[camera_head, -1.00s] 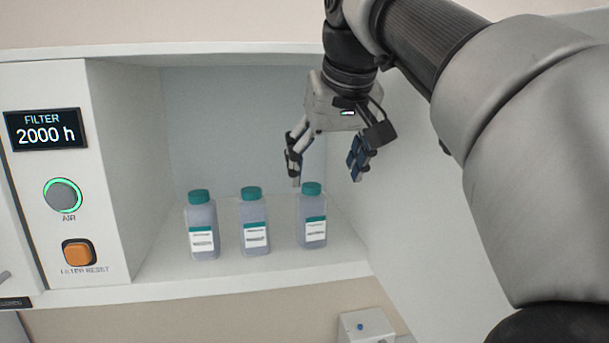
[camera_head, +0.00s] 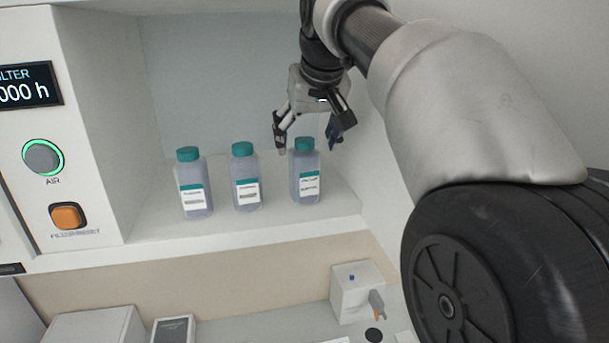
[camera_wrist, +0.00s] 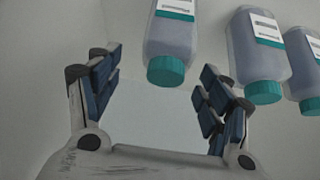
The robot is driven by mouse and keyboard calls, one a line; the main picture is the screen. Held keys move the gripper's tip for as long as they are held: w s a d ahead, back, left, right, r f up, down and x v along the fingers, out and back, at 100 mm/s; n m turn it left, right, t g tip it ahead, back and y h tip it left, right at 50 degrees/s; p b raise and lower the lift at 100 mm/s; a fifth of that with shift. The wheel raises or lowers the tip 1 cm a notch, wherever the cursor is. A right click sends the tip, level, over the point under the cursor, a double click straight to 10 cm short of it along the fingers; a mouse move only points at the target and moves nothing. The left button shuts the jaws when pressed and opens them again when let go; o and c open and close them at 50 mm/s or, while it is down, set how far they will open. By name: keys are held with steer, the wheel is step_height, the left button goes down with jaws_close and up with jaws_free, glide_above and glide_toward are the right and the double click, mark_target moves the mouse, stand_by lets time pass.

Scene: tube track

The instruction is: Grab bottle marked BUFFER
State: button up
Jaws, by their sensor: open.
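Three grey-violet bottles with teal caps and white-and-teal labels stand upright in a row in the white cabinet bay: a left bottle (camera_head: 193,172), a middle bottle (camera_head: 246,170) and a right bottle (camera_head: 306,165). The label print is too small to read, so I cannot tell which is marked BUFFER. My gripper (camera_head: 307,142) is open at the right bottle's cap, with one finger on each side in the picture. In the wrist view, the right bottle (camera_wrist: 172,38) appears cap-down between the open fingers (camera_wrist: 160,88), near the tips. Nothing is held.
The middle bottle (camera_wrist: 257,50) is close beside one finger in the wrist view. The cabinet's right wall (camera_head: 365,170) is near my gripper. A panel with an AIR button (camera_head: 43,157) and an orange button (camera_head: 67,215) is at left. A white box (camera_head: 357,290) sits below the shelf.

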steer(key=x, duration=0.5)
steer(key=shift+a+f, duration=0.25)
steer(key=shift+f, duration=0.05)
steer(key=shift+s, duration=0.1)
steer(key=shift+c, duration=0.7)
steer(key=shift+r, duration=0.1)
steer(key=c, duration=1.2)
